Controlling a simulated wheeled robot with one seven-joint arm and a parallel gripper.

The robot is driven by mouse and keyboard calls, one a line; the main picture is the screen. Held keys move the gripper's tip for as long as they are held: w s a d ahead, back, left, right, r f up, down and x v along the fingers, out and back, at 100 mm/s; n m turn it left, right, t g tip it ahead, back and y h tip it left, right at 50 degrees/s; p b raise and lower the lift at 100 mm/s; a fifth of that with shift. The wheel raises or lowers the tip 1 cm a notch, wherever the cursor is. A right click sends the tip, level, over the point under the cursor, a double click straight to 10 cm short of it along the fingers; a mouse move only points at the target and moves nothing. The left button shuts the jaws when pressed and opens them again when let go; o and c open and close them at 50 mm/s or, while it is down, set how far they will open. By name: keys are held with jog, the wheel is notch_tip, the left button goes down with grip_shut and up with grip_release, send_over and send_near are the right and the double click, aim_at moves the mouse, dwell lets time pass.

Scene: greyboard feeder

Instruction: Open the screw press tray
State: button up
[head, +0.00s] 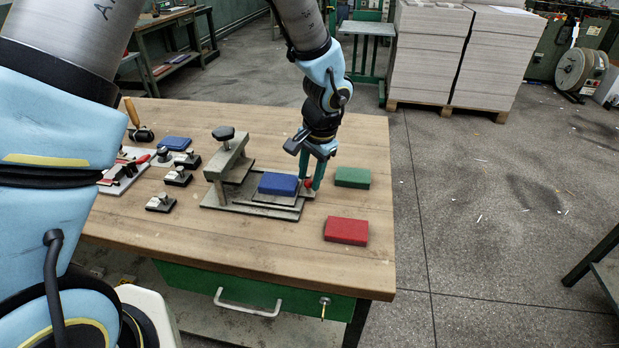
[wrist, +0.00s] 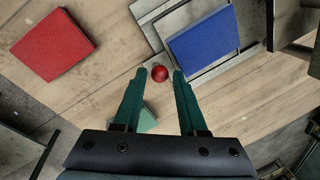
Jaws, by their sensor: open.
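The screw press (head: 229,166) stands on the wooden table, a grey metal frame with a dark knob on top. Its tray (head: 270,204) extends out of the frame to the right, with a blue block (head: 278,184) lying on it. The red ball knob (head: 308,184) is at the tray's right end. My gripper (head: 312,186) is at this knob. In the wrist view the red knob (wrist: 159,73) sits between the tips of my open green fingers (wrist: 157,76), with a small gap visible. The blue block (wrist: 204,46) is just beyond the right finger.
A green block (head: 352,177) and a red block (head: 347,231) lie on the table (head: 180,240) right of the press. Several small clamp-like tools (head: 178,177) and another blue block (head: 174,143) are at the left. The front of the table is clear.

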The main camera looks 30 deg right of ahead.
notch_tip(320, 180, up, 10)
jog(key=s+b, duration=0.1)
jog(key=s, duration=0.1)
jog(key=shift+d+f+b, duration=0.15)
jog(key=shift+d+b, duration=0.05)
jog(key=shift+b, duration=0.15)
jog(key=n, duration=0.2)
send_over(287, 190)
jog(key=w+a+n, duration=0.4)
jog(key=w+a, duration=0.1)
jog(key=a, duration=0.6)
jog(key=s+a+n, duration=0.2)
jog(key=a+n, duration=0.6)
jog(key=a, duration=1.4)
jog(key=shift+s+g+h, duration=0.3)
jog(key=shift+s+h, duration=0.1)
